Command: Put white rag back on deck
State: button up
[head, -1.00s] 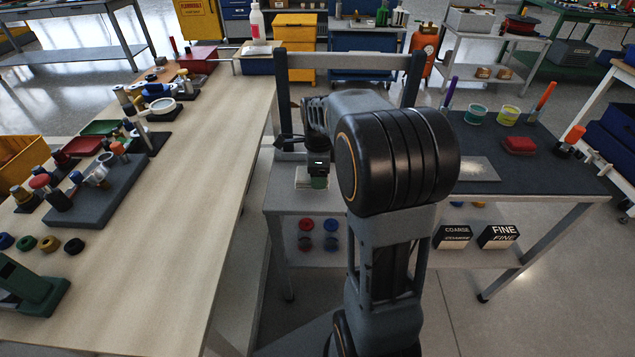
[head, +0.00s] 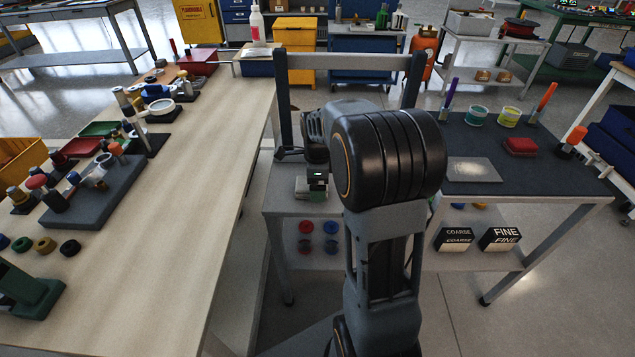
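My arm fills the middle of the head view, its dark elbow hiding part of the cart. My wrist shows beyond it, near the cart's left end. Below the wrist is a small dark and green piece (head: 317,180) against a pale patch (head: 304,188). The pale patch may be the white rag, but it is too small and covered to be sure. My gripper's fingers cannot be made out there. The cart's dark deck (head: 560,180) shows right of my arm, with a pale flat plate (head: 472,169) on it.
On the deck are a red block (head: 520,147), two tubs (head: 477,116) and upright orange (head: 546,98) and purple (head: 449,95) sticks. COARSE (head: 455,240) and FINE (head: 500,240) boxes sit on the lower shelf. A wooden bench (head: 190,190) with tools stands left; its middle is clear.

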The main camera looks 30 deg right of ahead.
notch_tip(320, 180, up, 11)
jog(key=p, duration=0.3)
jog(key=s+a+f+n+t, duration=0.1)
jog(key=s+a+n, duration=0.4)
jog(key=n, duration=0.7)
jog(key=s+a+f+n+t, duration=0.2)
jog(key=s+a+n, duration=0.4)
jog(key=s+n, duration=0.4)
jog(key=shift+n, duration=0.9)
jog(key=shift+r, duration=0.1)
notch_tip(320, 180, up, 22)
jog(key=p, duration=2.1)
jog(key=shift+s+a+f, duration=0.2)
jog(key=shift+s+a, duration=0.15)
jog(key=shift+a, duration=0.05)
